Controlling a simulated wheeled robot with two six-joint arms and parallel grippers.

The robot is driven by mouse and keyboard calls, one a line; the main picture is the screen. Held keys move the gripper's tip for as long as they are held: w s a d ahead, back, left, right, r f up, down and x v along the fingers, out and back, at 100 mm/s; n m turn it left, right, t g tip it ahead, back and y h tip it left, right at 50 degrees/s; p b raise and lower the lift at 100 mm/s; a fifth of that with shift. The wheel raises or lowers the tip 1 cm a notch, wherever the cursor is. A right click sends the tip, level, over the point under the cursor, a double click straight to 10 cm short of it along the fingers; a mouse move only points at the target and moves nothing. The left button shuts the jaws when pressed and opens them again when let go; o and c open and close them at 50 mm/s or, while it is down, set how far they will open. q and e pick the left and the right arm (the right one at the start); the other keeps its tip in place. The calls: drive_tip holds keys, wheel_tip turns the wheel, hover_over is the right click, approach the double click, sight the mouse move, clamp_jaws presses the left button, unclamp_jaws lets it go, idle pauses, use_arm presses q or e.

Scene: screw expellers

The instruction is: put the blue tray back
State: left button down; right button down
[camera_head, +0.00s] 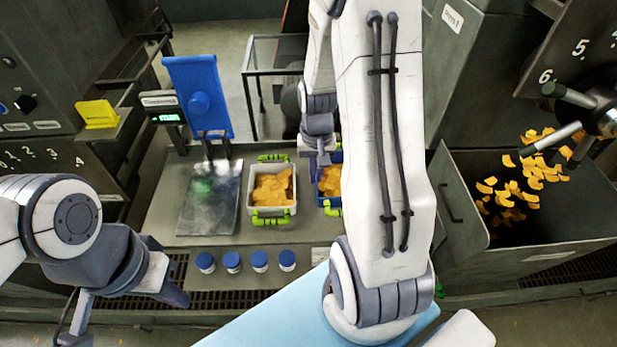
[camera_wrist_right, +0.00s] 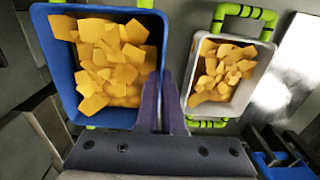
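The blue tray (camera_wrist_right: 61,78) is full of orange chips and has green handles. In the head view, only a strip of the blue tray (camera_head: 321,188) shows beside my right arm, on or just above the bench. My right gripper (camera_wrist_right: 158,78) has its fingers close together on the blue tray's side wall, one finger on each side of the rim. In the head view, my right gripper (camera_head: 320,158) is over the tray's far left part. My left gripper (camera_head: 125,305) is empty at the lower left, its fingers apart.
A white tray (camera_head: 253,200) of orange chips, with green handles, stands close beside the blue tray. Left of it are a metal plate (camera_head: 210,205) and an upright blue panel (camera_head: 199,95). Several blue-capped jars (camera_head: 232,261) line the bench's front. A chip-filled bin (camera_head: 465,215) is at right.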

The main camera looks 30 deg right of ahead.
drive_tip(key=w+f, duration=0.1)
drive_tip(key=w, duration=0.2)
drive_tip(key=shift+a+f+p, duration=0.15)
drive_tip(key=shift+f+p, duration=0.2)
drive_tip(key=shift+f, duration=0.05)
wheel_tip(320, 180, down, 4)
drive_tip(key=shift+r+p, duration=0.25)
drive_tip(key=shift+p, duration=0.5)
drive_tip(key=shift+f, duration=0.25)
drive_tip(key=shift+f, duration=0.2)
drive_tip(key=c, duration=1.1)
unclamp_jaws()
drive_tip(key=shift+o, duration=0.2)
